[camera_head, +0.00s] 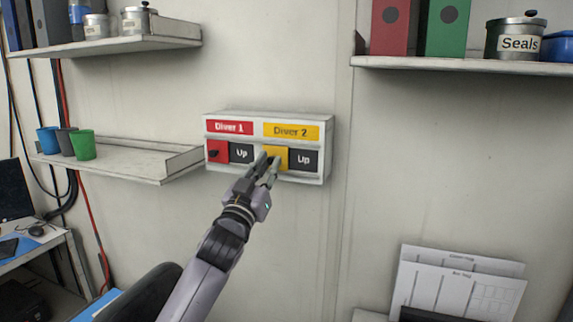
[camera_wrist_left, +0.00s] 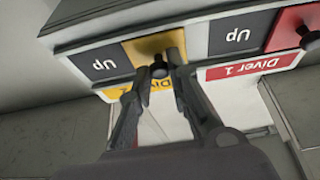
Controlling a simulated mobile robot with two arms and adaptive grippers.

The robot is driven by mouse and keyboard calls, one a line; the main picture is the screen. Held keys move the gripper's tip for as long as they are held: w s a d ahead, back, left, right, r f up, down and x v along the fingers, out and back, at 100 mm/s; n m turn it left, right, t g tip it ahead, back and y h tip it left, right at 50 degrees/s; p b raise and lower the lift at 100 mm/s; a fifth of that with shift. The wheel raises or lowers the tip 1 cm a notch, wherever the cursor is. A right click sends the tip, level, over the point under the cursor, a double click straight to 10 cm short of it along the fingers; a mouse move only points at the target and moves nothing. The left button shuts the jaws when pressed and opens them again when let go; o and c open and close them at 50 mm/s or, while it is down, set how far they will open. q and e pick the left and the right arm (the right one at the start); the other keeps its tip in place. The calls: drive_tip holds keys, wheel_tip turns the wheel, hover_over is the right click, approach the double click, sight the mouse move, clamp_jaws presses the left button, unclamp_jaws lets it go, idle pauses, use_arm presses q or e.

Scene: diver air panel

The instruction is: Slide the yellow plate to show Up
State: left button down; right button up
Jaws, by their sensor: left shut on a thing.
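The diver panel (camera_head: 268,116) is a white box on the wall. Its yellow plate (camera_head: 278,160) sits at the left of the Diver 2 slot, and a dark "Up" field (camera_head: 303,160) shows to its right. The yellow plate is also in the left wrist view (camera_wrist_left: 148,48), with a dark knob (camera_wrist_left: 159,69) on it. My left gripper (camera_head: 268,165) is at the yellow plate, its fingers shut on the knob. The red plate (camera_head: 217,151) sits at the left of the Diver 1 slot, with another "Up" field (camera_head: 241,153) beside it. My right gripper is not in view.
A shelf (camera_head: 115,165) with cups is left of the panel, close to its edge. Another shelf (camera_head: 460,65) with binders and a Seals pot is at upper right. Papers (camera_head: 455,285) stand at lower right. The wall right of and below the panel is clear.

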use_arm(q)
drive_tip(key=shift+a, duration=0.1)
drive_tip(key=c, duration=2)
unclamp_jaws()
drive_tip(key=o, duration=0.5)
drive_tip(key=shift+w+a, duration=0.1)
drive_tip(key=shift+a, duration=0.15)
drive_tip(key=shift+d, duration=0.15)
drive_tip(key=v, duration=1.2)
drive_tip(key=shift+f, duration=0.1)
